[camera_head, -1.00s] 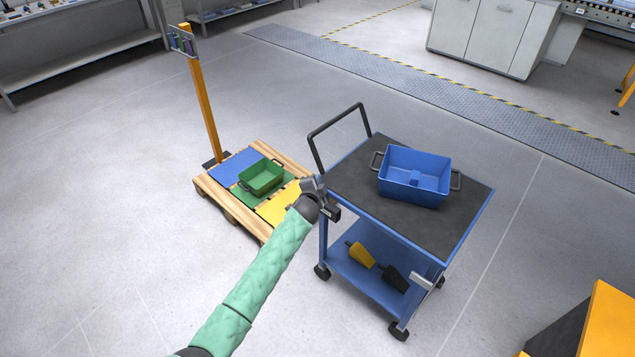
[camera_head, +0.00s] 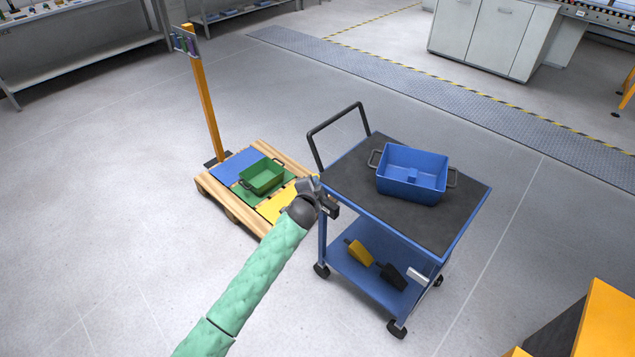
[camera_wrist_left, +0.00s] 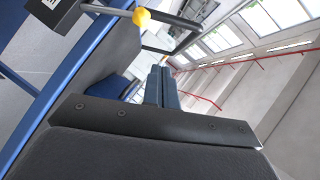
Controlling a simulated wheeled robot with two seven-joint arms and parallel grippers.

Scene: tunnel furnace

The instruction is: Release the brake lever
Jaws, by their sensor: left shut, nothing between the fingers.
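The blue cart (camera_head: 390,228) has a black push handle (camera_head: 335,118) at its left end. In the left wrist view a yellow knob (camera_wrist_left: 141,17), probably the brake lever's end, sits beside the cart's blue frame and a dark bar. I cannot make out this knob in the head view, where my left gripper (camera_head: 317,183) is near that cart corner. My left gripper is shut and empty; its two fingers show in the wrist view (camera_wrist_left: 162,75), below and right of the knob and apart from it in the picture. My right gripper is not in view.
A blue bin (camera_head: 412,173) stands on the cart's top. Yellow and black items (camera_head: 360,252) lie on its lower shelf. A pallet (camera_head: 245,220) with a green bin (camera_head: 262,176) and an orange post (camera_head: 205,105) is to the left. Floor in front of the pallet is clear.

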